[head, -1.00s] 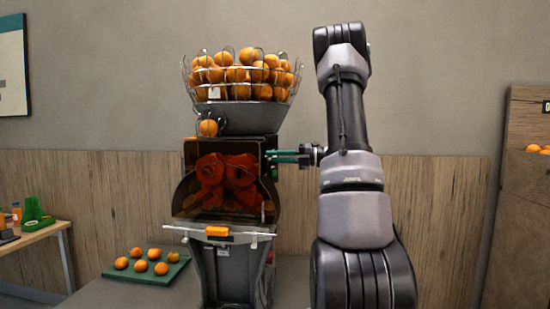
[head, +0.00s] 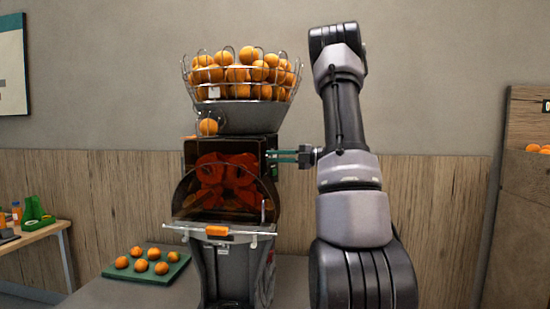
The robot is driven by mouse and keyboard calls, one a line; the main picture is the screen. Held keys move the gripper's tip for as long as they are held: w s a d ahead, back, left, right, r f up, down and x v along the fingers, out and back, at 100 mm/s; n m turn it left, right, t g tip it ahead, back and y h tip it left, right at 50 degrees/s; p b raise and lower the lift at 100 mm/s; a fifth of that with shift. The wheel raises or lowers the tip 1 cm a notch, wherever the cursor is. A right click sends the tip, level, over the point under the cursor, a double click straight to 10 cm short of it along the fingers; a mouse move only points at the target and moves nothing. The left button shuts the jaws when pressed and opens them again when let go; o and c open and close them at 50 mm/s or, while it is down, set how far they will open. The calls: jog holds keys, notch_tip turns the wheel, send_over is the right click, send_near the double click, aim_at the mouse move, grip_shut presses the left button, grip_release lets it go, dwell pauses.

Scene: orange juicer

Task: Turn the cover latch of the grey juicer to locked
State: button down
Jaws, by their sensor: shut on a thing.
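The grey juicer (head: 228,272) stands on the counter, with a dark clear cover (head: 188,192) over its red-orange pressing parts.
A wire basket of oranges (head: 187,78) tops the juicer. A green tray (head: 113,272) with several oranges lies on the counter at left. A side table (head: 48,228) stands farther left, and a wooden bin (head: 527,220) at far right. Counter space right of the juicer is partly hidden by my arm.

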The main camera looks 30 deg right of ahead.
jog(key=c, duration=0.9)
grip_release()
jog(key=shift+d, duration=0.1)
jog(key=v, duration=1)
jog(key=shift+s+d, duration=0.25)
